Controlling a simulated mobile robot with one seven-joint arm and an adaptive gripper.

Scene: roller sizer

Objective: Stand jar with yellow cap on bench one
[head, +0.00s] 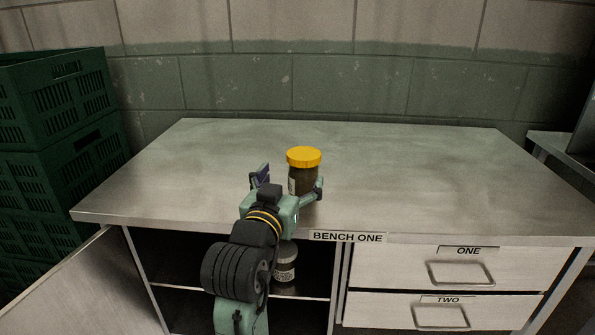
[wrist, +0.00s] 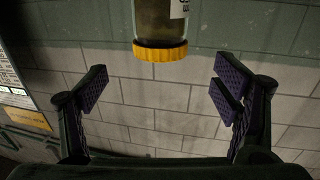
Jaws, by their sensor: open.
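The jar with the yellow cap (head: 304,158) stands upright on bench one (head: 420,170), near the middle of its top. The jar is brown with a white label, and its lower part is partly hidden behind my gripper. My gripper (head: 290,181) is open at the jar, with one finger to its left and one to its right. In the wrist view the jar (wrist: 161,25) appears cap-down at the top, centred between the spread fingers (wrist: 161,83) and apart from both pads. Its base is out of that view.
A second jar (head: 286,264) stands on the shelf inside the open cabinet under the bench. The cabinet door (head: 80,285) hangs open at left. Drawers one (head: 400,265) and two (head: 385,312) are shut. Green crates (head: 55,150) stand at left. The bench top around the jar is clear.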

